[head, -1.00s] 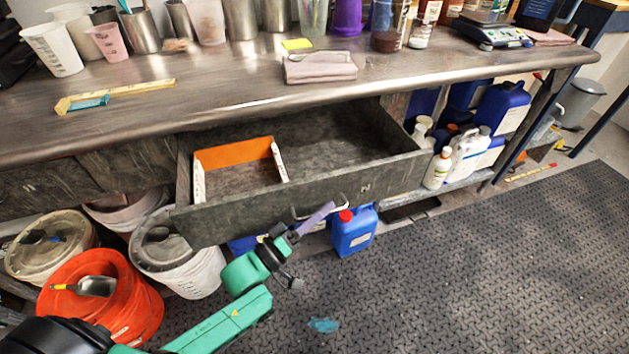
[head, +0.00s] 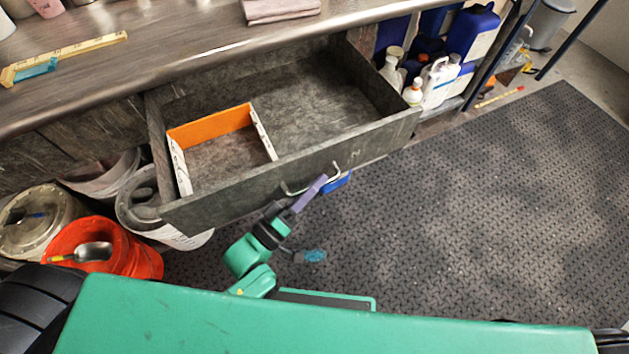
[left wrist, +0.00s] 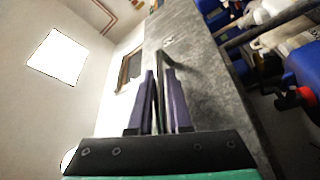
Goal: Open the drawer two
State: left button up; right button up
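The grey drawer (head: 235,190) under the bench is pulled out, with its inside in plain view. Its bent metal handle (head: 289,190) sits on the front panel. It also shows as a bar in the left wrist view (left wrist: 161,62). My left gripper (head: 316,188) is at the handle, its purple fingers on either side of the bar. In the left wrist view the fingers (left wrist: 161,98) are close together on the bar, and the drawer front runs along their right. My right gripper is not in view.
An orange-and-white divider (head: 212,127) stands in the drawer's left part. An orange bucket (head: 135,258) and pale buckets stand below on the left. Bottles (head: 437,82) stand on the lower shelf at right. The dark floor mat (head: 500,210) is clear to the right.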

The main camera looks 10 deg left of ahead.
pick_arm(q)
jog(key=o, duration=0.3)
jog(key=shift+s+a, duration=0.1)
jog(key=v, duration=1.4)
jog(key=shift+s, duration=0.15)
jog(key=shift+f, duration=0.1)
